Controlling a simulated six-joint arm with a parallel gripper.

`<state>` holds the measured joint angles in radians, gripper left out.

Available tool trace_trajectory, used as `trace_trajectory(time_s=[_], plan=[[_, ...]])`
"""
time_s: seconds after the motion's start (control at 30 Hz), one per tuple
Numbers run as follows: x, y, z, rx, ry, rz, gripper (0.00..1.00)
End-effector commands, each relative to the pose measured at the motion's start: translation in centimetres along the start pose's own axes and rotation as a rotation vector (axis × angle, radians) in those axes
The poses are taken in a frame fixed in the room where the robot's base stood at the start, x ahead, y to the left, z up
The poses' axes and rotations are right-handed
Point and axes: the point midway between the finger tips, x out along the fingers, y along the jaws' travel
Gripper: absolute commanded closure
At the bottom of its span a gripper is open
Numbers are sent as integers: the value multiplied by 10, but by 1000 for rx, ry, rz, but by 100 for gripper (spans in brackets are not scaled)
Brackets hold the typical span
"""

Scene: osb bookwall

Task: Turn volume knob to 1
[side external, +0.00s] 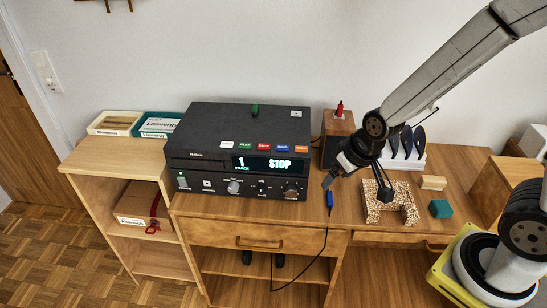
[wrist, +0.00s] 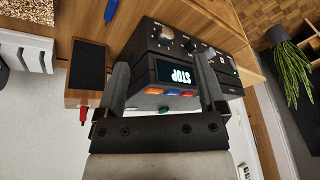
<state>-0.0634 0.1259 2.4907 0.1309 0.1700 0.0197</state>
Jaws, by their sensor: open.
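The black player (side external: 245,150) stands on the wooden desk, its lit display (side external: 264,163) reading "1 TRACK" and "STOP". Its lower front has a light round knob (side external: 234,187), small controls in the middle and a larger knob (side external: 291,194) at the right end. I cannot read which one is volume or where it points. My gripper (side external: 357,188) is open and empty, right of the player and apart from it. In the wrist view, my gripper (wrist: 162,65) frames the upside-down player (wrist: 205,35) beyond its fingers; a knob (wrist: 167,32) shows there.
A brown speaker-like box (side external: 337,138) with a red item on top stands right of the player. A speckled stand (side external: 388,213), a teal block (side external: 440,209) and a blue pen-like tool (side external: 330,201) with a cable lie nearby. Colored buttons line the player's upper front edge.

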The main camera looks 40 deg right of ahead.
Motion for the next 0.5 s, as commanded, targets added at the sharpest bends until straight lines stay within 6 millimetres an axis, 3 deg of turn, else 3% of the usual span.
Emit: trace_trajectory(time_s=[0.3, 0.5], plan=[[54, -42, -52, 176, 215, -35, 11], [87, -60, -75, 289, 359, -14, 11]])
